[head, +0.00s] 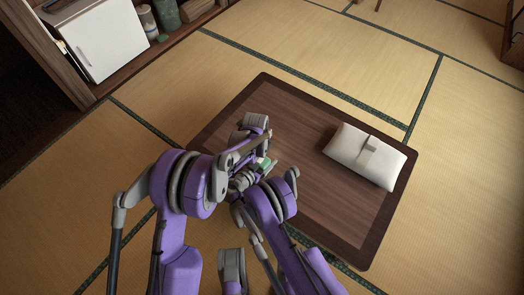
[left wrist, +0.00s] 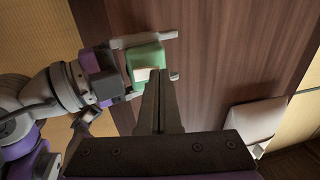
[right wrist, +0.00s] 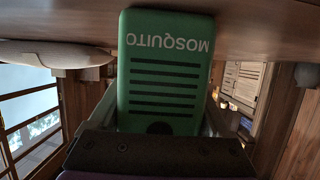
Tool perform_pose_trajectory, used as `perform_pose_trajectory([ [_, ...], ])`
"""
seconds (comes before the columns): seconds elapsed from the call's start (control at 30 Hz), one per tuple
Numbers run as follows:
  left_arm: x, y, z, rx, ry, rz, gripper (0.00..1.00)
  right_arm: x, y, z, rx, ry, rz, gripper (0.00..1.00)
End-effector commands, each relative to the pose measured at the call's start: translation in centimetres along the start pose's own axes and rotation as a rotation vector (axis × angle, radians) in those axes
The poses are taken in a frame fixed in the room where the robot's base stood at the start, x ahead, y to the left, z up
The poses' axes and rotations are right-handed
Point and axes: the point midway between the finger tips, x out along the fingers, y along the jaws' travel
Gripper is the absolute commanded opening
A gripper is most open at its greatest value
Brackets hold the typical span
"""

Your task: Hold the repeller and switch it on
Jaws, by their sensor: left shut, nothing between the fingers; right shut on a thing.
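The repeller (head: 265,161) is a small green box, partly hidden among my arms above the low table. The right wrist view shows its green face (right wrist: 165,65) close up, with the word MOSQUITO upside down, dark slots and a dark round spot near the palm. My right gripper (head: 260,166) is shut on the repeller, one finger along each side. My left gripper (left wrist: 158,78) is shut and empty. In the left wrist view its fingertips overlap the lower edge of the repeller (left wrist: 146,57); I cannot tell whether they touch it.
The dark wooden table (head: 310,205) stands on the tatami floor. A white cushion-like pack (head: 366,156) with a beige band lies on its right part. A shelf with a white cabinet (head: 103,38) is at the upper left. Much of the tabletop is bare.

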Motion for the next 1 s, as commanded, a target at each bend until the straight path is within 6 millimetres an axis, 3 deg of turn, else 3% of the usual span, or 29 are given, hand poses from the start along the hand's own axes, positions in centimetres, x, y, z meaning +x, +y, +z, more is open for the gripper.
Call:
perform_pose_trajectory([
  [0.47, 0.6, -0.2, 0.0, 0.001, 0.001, 0.067, 0.00, 0.0, 0.0, 0.0, -0.001, 0.001, 0.000, 0.19],
  [1.0, 0.0, 1.3, 0.0, 0.000, 0.001, 0.067, 0.00, 0.0, 0.0, -0.1, 0.000, 0.001, 0.001, 0.19],
])
